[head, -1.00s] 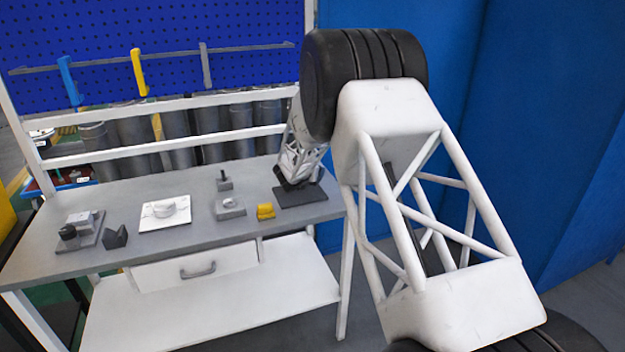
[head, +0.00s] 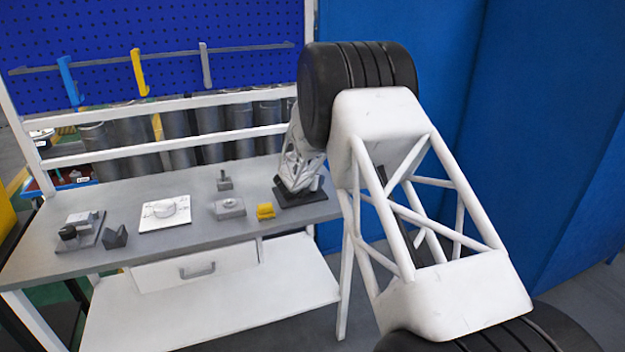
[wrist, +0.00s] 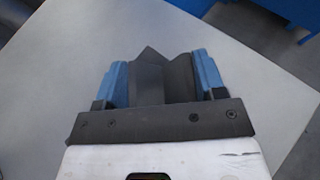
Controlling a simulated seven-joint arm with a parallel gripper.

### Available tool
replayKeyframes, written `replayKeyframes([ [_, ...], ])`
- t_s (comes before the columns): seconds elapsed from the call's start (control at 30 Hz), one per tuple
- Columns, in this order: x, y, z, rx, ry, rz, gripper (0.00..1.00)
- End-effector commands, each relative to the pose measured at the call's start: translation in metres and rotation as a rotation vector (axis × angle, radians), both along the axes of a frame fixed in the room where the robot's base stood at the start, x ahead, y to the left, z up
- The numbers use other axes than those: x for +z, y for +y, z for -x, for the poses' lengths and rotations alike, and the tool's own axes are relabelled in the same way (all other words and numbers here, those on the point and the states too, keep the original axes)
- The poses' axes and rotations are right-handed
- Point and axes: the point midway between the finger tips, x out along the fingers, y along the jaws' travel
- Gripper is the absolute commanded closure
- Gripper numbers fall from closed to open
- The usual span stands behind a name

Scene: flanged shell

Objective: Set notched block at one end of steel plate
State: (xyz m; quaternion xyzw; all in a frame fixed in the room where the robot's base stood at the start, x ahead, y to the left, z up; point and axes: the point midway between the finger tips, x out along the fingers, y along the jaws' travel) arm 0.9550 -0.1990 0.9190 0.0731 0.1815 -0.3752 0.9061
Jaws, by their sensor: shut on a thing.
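My gripper (wrist: 164,88) has blue fingers and is shut on a dark grey notched block (wrist: 165,76) in the wrist view, one finger on each side. In the head view my gripper is low at the right end of the bench, over the dark steel plate (head: 312,199). There the held block is hidden or too small to make out. I cannot tell whether the block touches the plate. A second dark notched block (head: 115,238) stands at the left of the bench.
The grey bench (head: 155,252) also holds a fixture on a plate (head: 88,241), a white plate with a round part (head: 150,224), a grey block (head: 229,208), a small post part (head: 224,182) and a yellow block (head: 265,211). The yellow block is close left of the steel plate.

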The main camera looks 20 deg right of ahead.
Motion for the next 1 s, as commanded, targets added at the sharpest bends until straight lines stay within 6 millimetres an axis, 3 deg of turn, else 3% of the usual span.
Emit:
replayKeyframes([
  [0.17,-0.001,-0.0001,-0.0007,0.0,-0.002,0.001,0.93],
  [0.2,-0.003,0.0,-0.0001,0.0,0.0,0.0,0.33],
  [0.33,-0.003,0.0,0.0,0.0,0.0,0.0,0.13],
  [1.0,0.0048,0.0088,0.0085,0.0,0.001,-0.001,0.11],
])
